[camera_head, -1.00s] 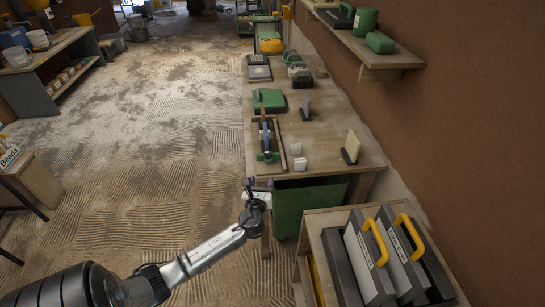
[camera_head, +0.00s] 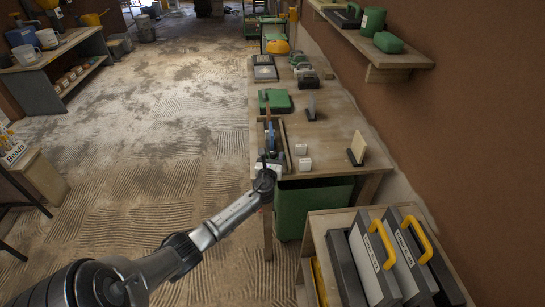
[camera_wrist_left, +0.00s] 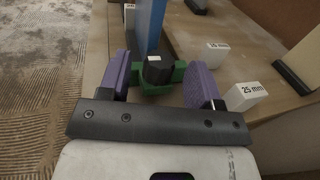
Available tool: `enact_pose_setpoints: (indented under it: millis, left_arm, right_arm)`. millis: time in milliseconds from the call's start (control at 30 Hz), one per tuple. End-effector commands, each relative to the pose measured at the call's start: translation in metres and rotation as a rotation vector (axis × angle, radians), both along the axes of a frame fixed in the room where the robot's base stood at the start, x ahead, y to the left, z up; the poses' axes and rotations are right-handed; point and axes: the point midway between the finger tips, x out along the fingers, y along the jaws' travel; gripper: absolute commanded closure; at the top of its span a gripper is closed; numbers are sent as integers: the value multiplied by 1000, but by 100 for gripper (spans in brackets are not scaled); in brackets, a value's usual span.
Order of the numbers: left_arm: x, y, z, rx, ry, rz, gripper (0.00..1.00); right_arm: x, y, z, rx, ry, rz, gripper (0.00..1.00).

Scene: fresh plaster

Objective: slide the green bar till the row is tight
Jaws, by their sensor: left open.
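In the left wrist view the green bar (camera_wrist_left: 178,73) with a black knob (camera_wrist_left: 158,69) on it lies between the two purple fingers of my left gripper (camera_wrist_left: 161,84). The gripper is open, with a gap visible on both sides of the knob. A tall blue piece (camera_wrist_left: 148,25) stands just beyond the bar. In the head view my left gripper (camera_head: 268,164) is at the near end of a narrow wooden tray (camera_head: 286,145) holding the blue piece (camera_head: 271,136); the gripper and wrist hide the green bar there. My right gripper is not in view.
Two white blocks (camera_head: 302,149) (camera_head: 305,164) stand right of the tray; one reads 25 mm in the wrist view (camera_wrist_left: 246,96). An upright board (camera_head: 357,149) stands at the bench's right. A green case (camera_head: 276,101) lies beyond the tray. A green bin (camera_head: 305,207) is below.

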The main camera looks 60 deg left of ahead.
Motion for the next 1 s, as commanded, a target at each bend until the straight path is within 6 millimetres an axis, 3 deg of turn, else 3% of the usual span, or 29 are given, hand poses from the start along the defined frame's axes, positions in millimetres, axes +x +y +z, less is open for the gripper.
enact_pose_setpoints:
  millis: [500,1000]
  left_arm:
    - [8,9,0,1,1,0,42]
    - [8,9,0,0,0,0,88]
  right_arm:
    - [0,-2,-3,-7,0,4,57]
    - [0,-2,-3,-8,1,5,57]
